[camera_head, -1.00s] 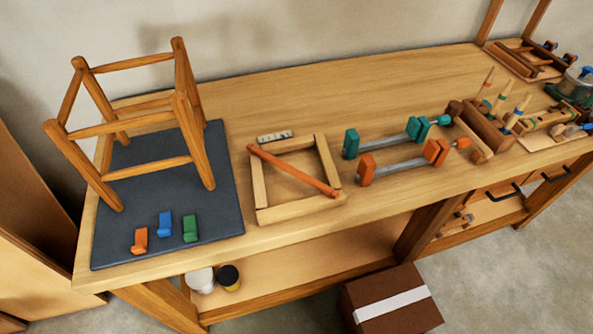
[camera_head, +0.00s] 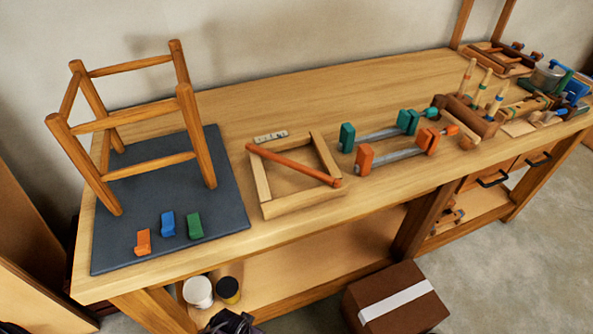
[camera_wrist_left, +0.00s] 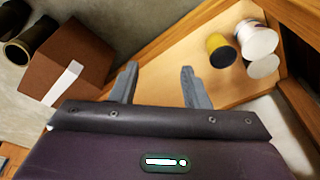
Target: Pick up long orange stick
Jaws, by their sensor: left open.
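The long orange stick (camera_head: 293,164) lies slanted across a square wooden frame (camera_head: 268,207) on the workbench in the head view. Its near end rests over the frame's right corner, its far end over the left side. My left gripper is open and empty in the left wrist view (camera_wrist_left: 158,88), pointing toward the bench's lower shelf. In the head view only a dark part of my arm shows at the bottom edge, below the bench top and well away from the stick. My right gripper is not in view.
A wooden stool frame (camera_head: 130,125) stands on a dark mat (camera_head: 215,190) with small coloured clips. Clamps with green (camera_head: 407,122) and orange (camera_head: 365,160) jaws lie right of the frame. A cardboard box (camera_head: 365,306) sits on the floor; jars (camera_head: 198,291) stand on the lower shelf.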

